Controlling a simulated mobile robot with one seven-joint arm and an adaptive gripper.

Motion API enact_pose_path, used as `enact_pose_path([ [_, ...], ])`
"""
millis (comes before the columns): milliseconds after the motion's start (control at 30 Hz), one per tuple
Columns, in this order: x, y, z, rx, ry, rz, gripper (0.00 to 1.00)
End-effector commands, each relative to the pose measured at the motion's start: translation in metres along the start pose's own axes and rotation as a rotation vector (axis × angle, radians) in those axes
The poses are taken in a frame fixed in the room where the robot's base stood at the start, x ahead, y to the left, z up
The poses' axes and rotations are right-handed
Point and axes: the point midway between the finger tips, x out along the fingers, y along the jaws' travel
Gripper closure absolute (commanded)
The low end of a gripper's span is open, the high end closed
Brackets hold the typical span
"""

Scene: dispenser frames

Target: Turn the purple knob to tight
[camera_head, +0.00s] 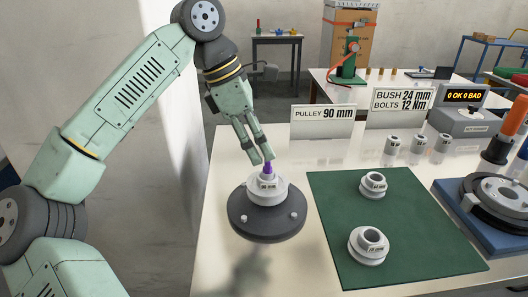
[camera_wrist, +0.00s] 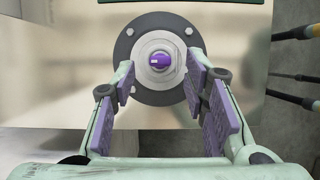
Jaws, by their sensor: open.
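The purple knob (camera_head: 268,167) stands on top of a white stepped hub, which sits on a round dark grey base (camera_head: 267,222) on the table. In the wrist view the knob (camera_wrist: 160,60) shows from above with a white mark at its left side. My gripper (camera_head: 262,160) points down just above the knob, its fingertips close to the knob's top. In the wrist view my gripper (camera_wrist: 158,82) is open, with purple finger pads on both sides and the knob between and slightly beyond the tips. I cannot tell whether a finger touches the knob.
A green mat (camera_head: 398,225) with two grey pulleys lies right of the base. Signs (camera_head: 322,122) stand behind, one reading "PULLEY 90 mm". Several small grey bushes (camera_head: 419,143) stand at the back. A blue-based fixture (camera_head: 490,205) is at the right edge.

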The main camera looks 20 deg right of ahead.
Motion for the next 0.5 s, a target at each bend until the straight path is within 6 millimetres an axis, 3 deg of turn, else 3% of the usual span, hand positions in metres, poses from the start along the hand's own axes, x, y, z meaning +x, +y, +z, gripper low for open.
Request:
enact_pose_path([
  [100, -0.028, 0.001, 0.001, -0.002, -0.001, 0.003, 0.59],
  [300, -0.067, 0.001, 0.000, -0.002, 0.000, 0.002, 0.59],
  [500, -0.085, 0.000, 0.000, 0.000, -0.001, 0.000, 0.59],
])
